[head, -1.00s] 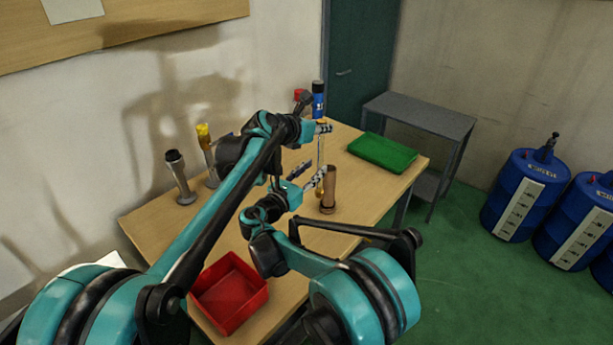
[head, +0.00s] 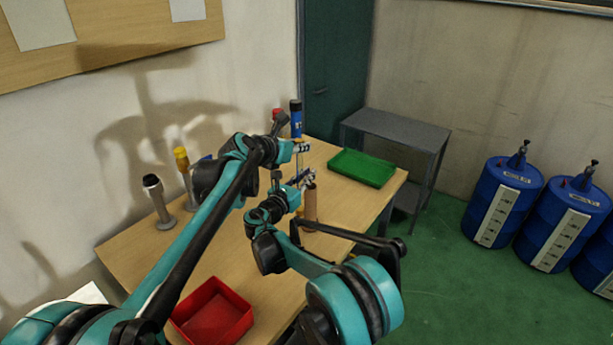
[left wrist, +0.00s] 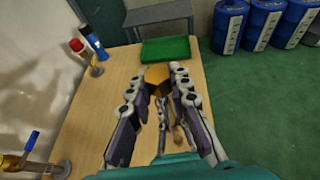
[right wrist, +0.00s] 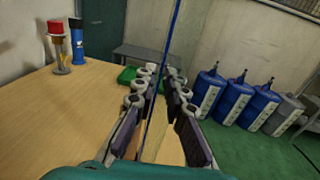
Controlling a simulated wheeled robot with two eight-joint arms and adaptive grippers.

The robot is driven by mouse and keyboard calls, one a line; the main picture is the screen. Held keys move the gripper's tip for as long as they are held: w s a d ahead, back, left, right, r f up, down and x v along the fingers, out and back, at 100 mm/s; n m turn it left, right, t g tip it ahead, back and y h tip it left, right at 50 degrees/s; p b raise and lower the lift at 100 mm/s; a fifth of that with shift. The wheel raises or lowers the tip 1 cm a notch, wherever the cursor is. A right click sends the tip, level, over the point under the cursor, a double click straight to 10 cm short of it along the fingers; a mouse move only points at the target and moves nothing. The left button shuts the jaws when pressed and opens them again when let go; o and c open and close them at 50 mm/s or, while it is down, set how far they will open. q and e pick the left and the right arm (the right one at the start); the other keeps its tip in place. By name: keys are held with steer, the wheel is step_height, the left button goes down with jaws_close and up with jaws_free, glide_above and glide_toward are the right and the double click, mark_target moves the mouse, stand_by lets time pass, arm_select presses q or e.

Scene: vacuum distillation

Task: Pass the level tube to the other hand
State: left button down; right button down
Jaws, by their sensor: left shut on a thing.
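The level tube (head: 299,163) is thin and hangs upright from my left gripper (head: 302,147), which is shut on its upper end. Its amber cap (left wrist: 156,75) shows between the left fingers in the left wrist view. My right gripper (head: 306,179) is lower, at the tube's middle part. In the right wrist view its fingers (right wrist: 161,78) stand apart on either side of the tube, which shows as a thin blue line (right wrist: 168,45). I cannot tell whether they touch it. The tube's lower end is hidden in the head view.
A brown cylinder (head: 310,208) stands on the table just below the grippers. A green tray (head: 362,170) lies at the far end, a red bin (head: 212,312) at the near end. A blue bottle (head: 296,122) and stands with coloured tops, one yellow (head: 181,158), line the wall side.

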arm_select(q)
steer(key=c, duration=1.3)
jaws_free()
steer(key=v, duration=1.1)
steer(key=s+a+f+m+g+y, duration=0.1)
steer(key=s+a+f+m+y, duration=0.1)
steer(key=s+f+m, duration=0.6)
steer(key=s+a+f+m+g+y, duration=0.2)
steer(key=s+a+f+m, duration=0.2)
steer(key=s+f+m, duration=0.4)
steer(key=s+a+f+m+g+y, duration=0.1)
steer(key=s+a+f+m+y, duration=0.1)
steer(key=s+f+m, duration=0.7)
steer(key=shift+s+a+f+m+g, duration=0.15)
steer(key=shift+s+a+m, duration=0.15)
steer(key=shift+s+m, duration=0.6)
steer(key=shift+s+a+r+m+g, duration=0.1)
steer(key=shift+s+a+m, duration=0.2)
steer(key=shift+s+m, duration=0.6)
steer(key=shift+s+a+f+m+g, duration=0.15)
steer(key=shift+s+a+m, duration=0.15)
steer(key=shift+s+m, duration=0.6)
steer(key=shift+s+r, duration=0.1)
